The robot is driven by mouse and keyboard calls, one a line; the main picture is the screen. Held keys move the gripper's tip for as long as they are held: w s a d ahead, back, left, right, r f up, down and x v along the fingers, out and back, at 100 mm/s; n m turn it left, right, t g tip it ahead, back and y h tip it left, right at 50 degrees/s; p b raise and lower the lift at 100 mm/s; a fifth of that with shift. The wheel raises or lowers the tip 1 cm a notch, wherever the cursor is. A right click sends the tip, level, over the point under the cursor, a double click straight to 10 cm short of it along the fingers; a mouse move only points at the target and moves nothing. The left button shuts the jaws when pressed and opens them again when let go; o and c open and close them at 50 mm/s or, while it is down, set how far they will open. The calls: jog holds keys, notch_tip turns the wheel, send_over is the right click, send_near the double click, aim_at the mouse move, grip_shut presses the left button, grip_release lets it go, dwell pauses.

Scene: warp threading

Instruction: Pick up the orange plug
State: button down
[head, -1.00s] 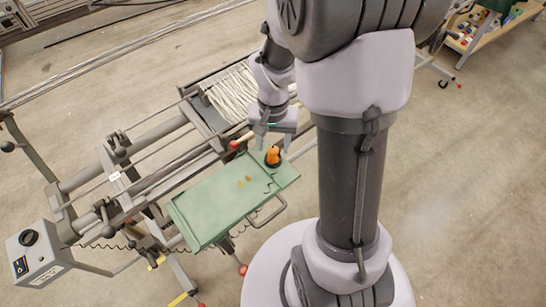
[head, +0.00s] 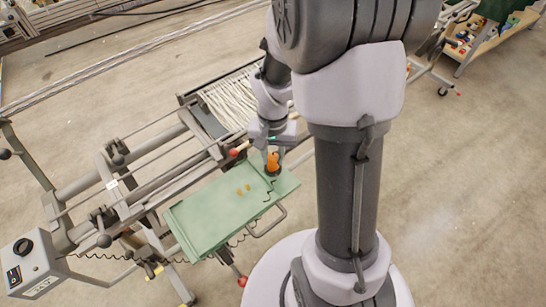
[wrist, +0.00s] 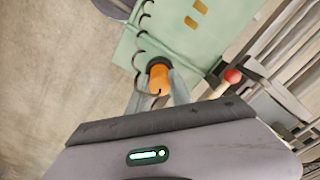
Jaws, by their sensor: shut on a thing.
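The orange plug (head: 273,161) stands near the right end of the green panel (head: 222,212), by its back edge. In the wrist view the orange plug (wrist: 159,78) shows between my two fingers, with a dark collar at its far end and a dark coiled cord beside it. My gripper (head: 272,150) is over the plug with its fingers pointing down, shut on it. In the wrist view my gripper (wrist: 158,95) partly hides the plug's lower sides. I cannot tell whether the plug is lifted off the panel.
A loom-like frame with white threads (head: 232,100) lies just behind the panel. A red ball knob (head: 234,152) is close to the left of my gripper. A grey control box (head: 32,265) is at the lower left. Open floor lies to the right.

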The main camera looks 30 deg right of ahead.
aim_at(274, 158)
jog(key=r+p, duration=0.1)
jog(key=r, duration=0.2)
jog(key=shift+s+a+r+p, duration=0.15)
jog(key=shift+s+r+p, duration=0.05)
jog(key=shift+s+p, duration=0.15)
jog(key=s+a+b, duration=0.1)
jog(key=s+b, duration=0.1)
jog(key=s, duration=0.1)
jog(key=s+a+b, duration=0.1)
jog(key=s+b, duration=0.1)
jog(key=s, duration=0.2)
jog(key=s+a+b, duration=0.1)
jog(key=s+b, duration=0.1)
jog(key=s, duration=0.2)
jog(key=shift+a+f, duration=0.15)
jog(key=shift+a, duration=0.15)
jog(key=s+a+r+p, duration=0.1)
jog(key=s+r+p, duration=0.1)
jog(key=r, duration=0.4)
jog(key=shift+s+r+p, duration=0.25)
jog(key=shift+s+p, duration=0.05)
jog(key=shift+s, duration=0.45)
jog(key=shift+a, duration=0.1)
